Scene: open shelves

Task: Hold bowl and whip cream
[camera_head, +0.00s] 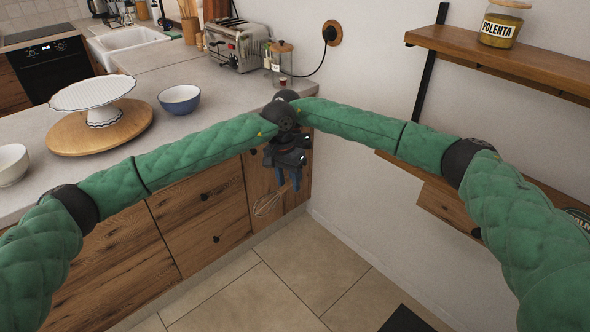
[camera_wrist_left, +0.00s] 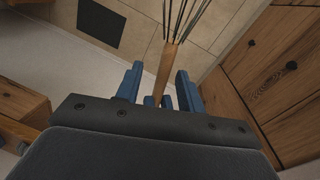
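A whisk (camera_head: 268,203) with a wooden handle hangs below my two wrists, which overlap at the front of the counter. In the left wrist view the whisk's handle (camera_wrist_left: 163,75) lies between the spread blue fingers of my left gripper (camera_wrist_left: 158,82), with gaps on both sides. Two smaller blue parts sit close beside the handle's lower end; I cannot tell whose they are. My left gripper (camera_head: 288,180) points down in the head view. My right gripper is mostly hidden in the overlap. A blue bowl (camera_head: 180,99) and a white bowl (camera_head: 12,165) stand on the counter.
A white cake stand (camera_head: 92,95) stands on a round wooden board (camera_head: 72,138). A toaster (camera_head: 238,48) and a glass jar (camera_head: 281,65) stand at the back of the counter (camera_head: 160,70). Wall shelves (camera_head: 470,55) are on the right. Drawers (camera_head: 200,210) lie below the arms.

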